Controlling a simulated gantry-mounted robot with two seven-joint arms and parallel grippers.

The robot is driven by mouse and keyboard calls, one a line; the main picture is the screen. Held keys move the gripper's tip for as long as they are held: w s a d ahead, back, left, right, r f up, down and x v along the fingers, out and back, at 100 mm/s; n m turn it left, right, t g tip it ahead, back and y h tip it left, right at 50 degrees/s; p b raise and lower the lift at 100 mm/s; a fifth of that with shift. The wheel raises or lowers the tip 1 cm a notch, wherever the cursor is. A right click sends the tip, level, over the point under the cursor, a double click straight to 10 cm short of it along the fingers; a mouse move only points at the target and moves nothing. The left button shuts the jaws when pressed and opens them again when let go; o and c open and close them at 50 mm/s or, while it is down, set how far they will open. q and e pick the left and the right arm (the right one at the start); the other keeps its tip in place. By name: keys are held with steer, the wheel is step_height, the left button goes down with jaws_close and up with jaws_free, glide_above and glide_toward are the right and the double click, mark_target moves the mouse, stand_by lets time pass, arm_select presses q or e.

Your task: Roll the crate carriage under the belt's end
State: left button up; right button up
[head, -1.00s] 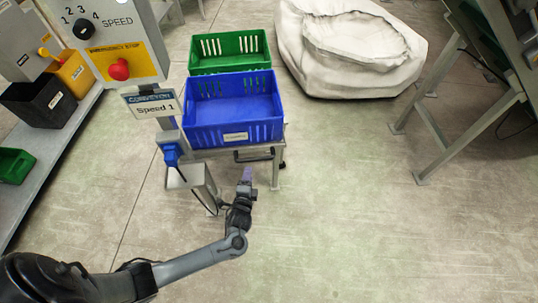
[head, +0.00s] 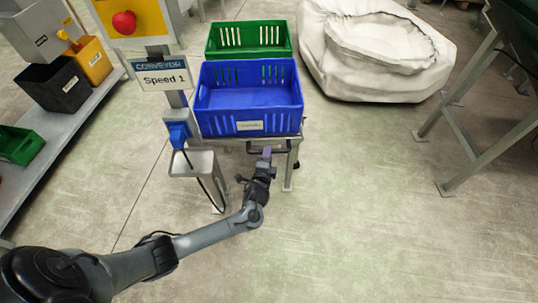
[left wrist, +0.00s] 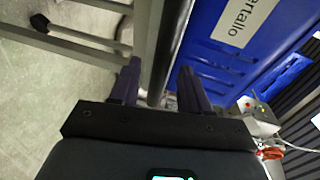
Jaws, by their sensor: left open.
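The crate carriage is a grey metal frame (head: 290,168) carrying a blue crate (head: 250,127) in front, with a green crate (head: 249,38) behind it. A dark handle bar (head: 284,150) runs along its near side below the blue crate. My left gripper (head: 266,154) is at this handle. In the left wrist view, its two open purple fingers (left wrist: 160,88) stand on either side of a dark bar (left wrist: 165,45), which appears to be the handle. The labelled blue crate wall (left wrist: 262,50) is just beyond. My right gripper is not in view. I cannot make out the belt's end.
A big white sack (head: 370,45) lies at the back right. A metal stand (head: 470,150) is at the right. The floor between is clear.

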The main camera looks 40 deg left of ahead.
arm_select(q)
steer(key=shift+b+x, duration=0.55)
steer(key=shift+x, duration=0.85)
jaws_close()
